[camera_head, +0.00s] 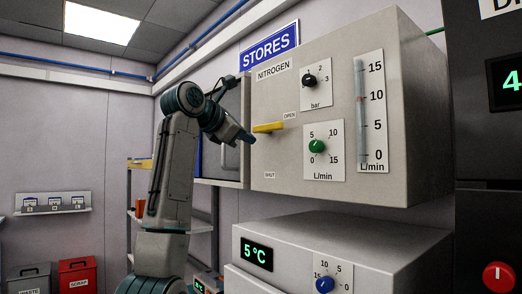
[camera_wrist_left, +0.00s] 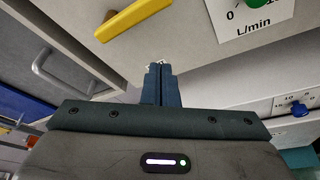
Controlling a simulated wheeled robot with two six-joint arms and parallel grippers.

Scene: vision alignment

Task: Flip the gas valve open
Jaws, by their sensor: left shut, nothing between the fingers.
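The gas valve has a yellow lever (camera_head: 268,127) on the front of the grey nitrogen panel (camera_head: 290,190). The lever lies nearly level, just below and left of the OPEN label (camera_head: 289,115) and well above the SHUT label (camera_head: 270,175). The lever (camera_wrist_left: 133,19) also shows in the left wrist view, at the top, with a dark mount beside it. My left gripper (camera_head: 249,138) is shut and empty, at the lever's left end and slightly below it. In the left wrist view its fingertips (camera_wrist_left: 160,66) are together and apart from the lever. My right gripper is out of view.
A black bar knob (camera_head: 309,80), a green flow knob (camera_head: 316,146) and a flow tube (camera_head: 361,110) are right of the lever. A 5 °C unit (camera_head: 330,240) with a blue knob (camera_head: 324,284) stands below. A cabinet (camera_wrist_left: 70,60) with a handle is at left.

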